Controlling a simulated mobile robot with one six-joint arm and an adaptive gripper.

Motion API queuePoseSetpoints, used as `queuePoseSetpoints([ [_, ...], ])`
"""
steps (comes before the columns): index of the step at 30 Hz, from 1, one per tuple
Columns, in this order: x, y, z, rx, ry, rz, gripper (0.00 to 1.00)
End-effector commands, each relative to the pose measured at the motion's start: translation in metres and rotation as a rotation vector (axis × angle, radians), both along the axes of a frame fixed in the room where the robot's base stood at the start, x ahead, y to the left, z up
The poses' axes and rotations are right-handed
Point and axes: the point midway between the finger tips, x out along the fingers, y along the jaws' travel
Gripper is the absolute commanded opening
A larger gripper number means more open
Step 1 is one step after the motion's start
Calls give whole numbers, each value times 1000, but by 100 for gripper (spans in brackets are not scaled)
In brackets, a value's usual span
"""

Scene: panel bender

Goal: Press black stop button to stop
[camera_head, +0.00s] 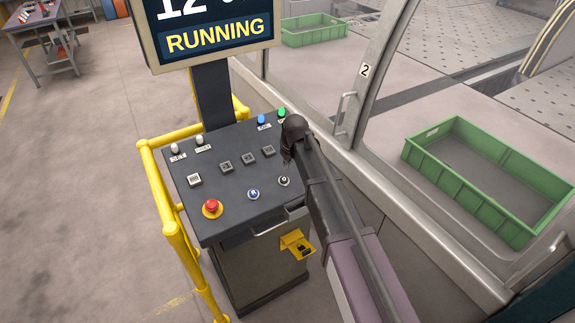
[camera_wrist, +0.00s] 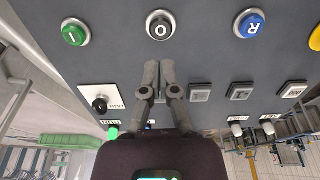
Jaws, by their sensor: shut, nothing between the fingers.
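The black stop button (camera_head: 284,181), marked O in a pale ring, is on the sloped dark control panel (camera_head: 225,180), near its right front. In the wrist view the black button (camera_wrist: 160,25) is at the top centre, just beyond my fingertips. My gripper (camera_wrist: 159,70) is shut and empty, with its fingers pointing toward the button. There is a gap in the picture between fingertips and button; whether they touch the panel I cannot tell. In the head view my arm comes in from the lower right, and my fingers are mostly hidden. The screen (camera_head: 212,35) reads RUNNING.
A blue R button (camera_head: 253,194) and a green I button (camera_wrist: 75,32) flank the black one. A red emergency button (camera_head: 212,208) is at the front left. Square buttons, switches and lamps lie behind. Yellow rails (camera_head: 170,215) and a machine with green crates (camera_head: 455,180) border the panel.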

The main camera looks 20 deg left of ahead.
Motion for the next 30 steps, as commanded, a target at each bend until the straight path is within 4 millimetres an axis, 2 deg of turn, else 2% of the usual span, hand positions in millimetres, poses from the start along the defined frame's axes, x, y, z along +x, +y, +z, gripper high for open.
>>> queuePoseSetpoints([
  [1,1,1,-8,0,0,0,0],
  [18,8,8,-52,0,0,0,0],
  [30,11,12,-71,0,0,0,0],
])
